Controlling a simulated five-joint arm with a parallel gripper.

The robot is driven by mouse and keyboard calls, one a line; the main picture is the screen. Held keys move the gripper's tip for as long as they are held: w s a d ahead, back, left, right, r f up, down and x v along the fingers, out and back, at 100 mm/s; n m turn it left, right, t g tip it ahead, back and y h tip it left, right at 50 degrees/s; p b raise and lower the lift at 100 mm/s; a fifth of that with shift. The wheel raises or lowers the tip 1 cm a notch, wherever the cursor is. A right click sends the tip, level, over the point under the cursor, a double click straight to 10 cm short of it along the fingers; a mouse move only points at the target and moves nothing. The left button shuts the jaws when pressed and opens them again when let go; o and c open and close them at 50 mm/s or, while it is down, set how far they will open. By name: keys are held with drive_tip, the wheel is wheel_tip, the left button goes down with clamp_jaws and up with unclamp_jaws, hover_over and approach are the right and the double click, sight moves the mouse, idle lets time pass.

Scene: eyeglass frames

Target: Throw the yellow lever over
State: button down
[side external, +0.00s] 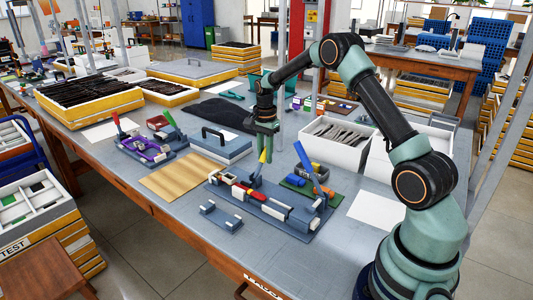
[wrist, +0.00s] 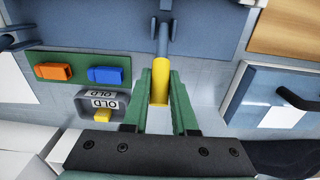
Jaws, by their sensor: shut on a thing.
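The yellow lever (side external: 262,158) stands up, leaning slightly, from a blue-grey fixture plate (side external: 222,192). My gripper (side external: 262,148) is above the plate with its green fingers pointing down at the lever's top. In the wrist view the yellow handle (wrist: 160,88) lies between the two green fingers (wrist: 161,78), which are shut on it. The handle's grey arm runs up the picture to a pivot on the blue-grey plate (wrist: 95,25).
A blue-lidded case (side external: 220,145) lies behind. A white bin (side external: 347,137) stands at right. A wooden board (side external: 178,176) lies flat at left.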

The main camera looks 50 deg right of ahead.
drive_tip(key=shift+a, duration=0.15)
drive_tip(key=shift+a+r, duration=0.35)
drive_tip(key=shift+a, duration=0.2)
drive_tip(key=shift+a+r, duration=0.25)
drive_tip(key=shift+a, duration=0.35)
